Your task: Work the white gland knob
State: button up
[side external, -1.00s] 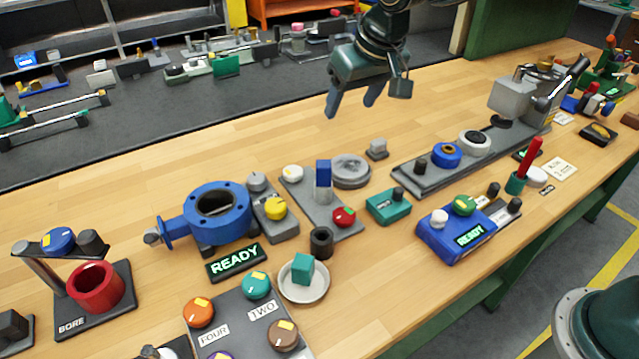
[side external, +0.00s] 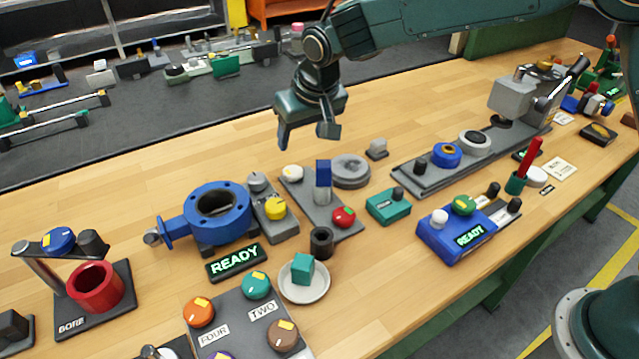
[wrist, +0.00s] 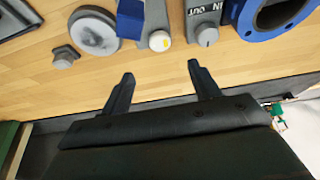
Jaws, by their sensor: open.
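The white knob (side external: 292,172) sits at the far end of a grey plate (side external: 318,214), which also carries a blue-topped post (side external: 323,180) and a red knob (side external: 344,216). My gripper (side external: 305,140) is open and empty, pointing down above the bench behind the white knob. In the wrist view both fingers (wrist: 161,72) are spread and apart from the knob.
A grey knob (wrist: 207,36) beside an IN/OUT label and the blue flanged valve (side external: 215,212) stand close to one side. A round grey disc (side external: 351,170) and a small grey knob (side external: 377,148) stand on the other. Bare wood lies behind the plate.

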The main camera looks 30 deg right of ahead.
aim_at(293, 171)
jog(key=x, duration=1.2)
jog(key=shift+f, duration=0.2)
jog(key=shift+c, duration=0.2)
jog(key=c, duration=0.9)
